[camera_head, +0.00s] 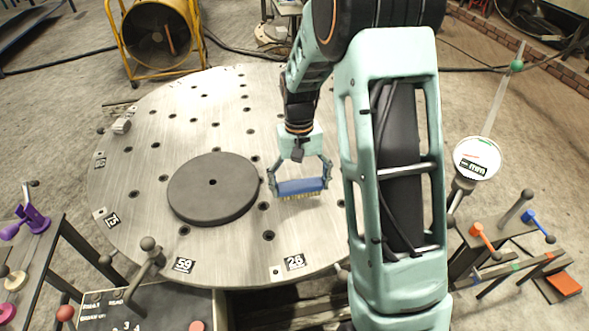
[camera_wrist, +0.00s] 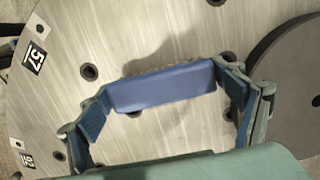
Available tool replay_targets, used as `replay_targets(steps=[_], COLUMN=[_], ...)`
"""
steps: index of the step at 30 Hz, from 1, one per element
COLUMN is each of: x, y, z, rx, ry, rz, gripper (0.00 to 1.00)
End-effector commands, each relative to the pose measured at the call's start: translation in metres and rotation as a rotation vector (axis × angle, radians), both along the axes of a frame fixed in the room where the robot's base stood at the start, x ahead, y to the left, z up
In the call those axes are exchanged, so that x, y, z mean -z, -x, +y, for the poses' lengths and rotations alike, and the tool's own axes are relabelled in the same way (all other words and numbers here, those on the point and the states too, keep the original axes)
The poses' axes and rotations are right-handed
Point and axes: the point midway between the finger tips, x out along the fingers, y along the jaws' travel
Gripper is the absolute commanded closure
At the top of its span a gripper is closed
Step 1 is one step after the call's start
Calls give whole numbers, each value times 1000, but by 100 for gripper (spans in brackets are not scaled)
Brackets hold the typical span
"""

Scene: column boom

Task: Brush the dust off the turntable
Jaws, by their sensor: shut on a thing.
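The turntable (camera_head: 130,208) is a large round metal plate with rows of dark holes and number labels at its rim. It also shows in the wrist view (camera_wrist: 60,110). My gripper (camera_head: 301,186) is over its right part, right of the dark disc. It is shut on a blue brush (camera_head: 302,187), one finger at each end. In the wrist view the brush (camera_wrist: 163,87) spans between the fingers. Yellowish bristles point down at the plate; I cannot tell whether they touch it. No dust can be made out clearly. My arm hides the plate's right side.
A dark round disc (camera_head: 213,188) lies on the turntable, left of my gripper. A clamp handle (camera_head: 148,252) stands at the front left rim. A yellow-framed fan (camera_head: 160,35) stands behind. Side benches hold purple tools (camera_head: 33,215) and a round gauge (camera_head: 477,158).

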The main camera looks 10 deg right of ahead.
Motion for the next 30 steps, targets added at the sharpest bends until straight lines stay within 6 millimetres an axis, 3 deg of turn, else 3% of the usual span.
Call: replay_targets(steps=[13, 30], x=[-44, -47], y=[-2, -2], z=[0, 0], rx=[0, 0], ry=[0, 0], rz=[-2, -2], gripper=[40, 40])
